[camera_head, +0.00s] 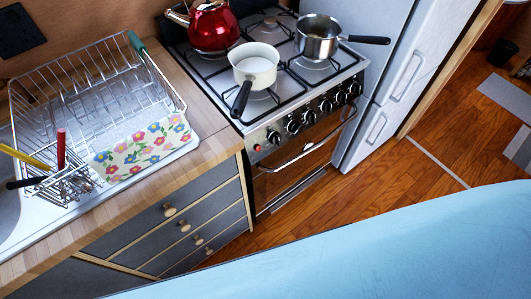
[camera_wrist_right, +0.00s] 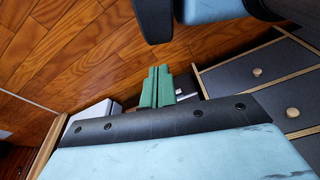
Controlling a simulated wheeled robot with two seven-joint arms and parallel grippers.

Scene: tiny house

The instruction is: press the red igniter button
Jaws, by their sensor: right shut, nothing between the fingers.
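The red igniter button (camera_head: 257,148) is a small red dot at the left end of the stove's front panel, left of a row of black knobs (camera_head: 309,117). The stove (camera_head: 290,158) stands between the drawer unit and the fridge. My right gripper (camera_wrist_right: 157,72) shows only in the right wrist view, with its green fingers together and nothing between them. The button cannot be made out in that view, so I cannot tell the distance between them. My left gripper is in neither view.
A red kettle (camera_head: 213,28), a white pan (camera_head: 256,66) and a steel pan (camera_head: 317,45) stand on the stove. A dish rack (camera_head: 92,75) is on the counter at left. Dark drawers (camera_head: 172,228) have protruding knobs. The fridge (camera_head: 402,60) is at right. Wooden floor (camera_head: 440,140) is clear.

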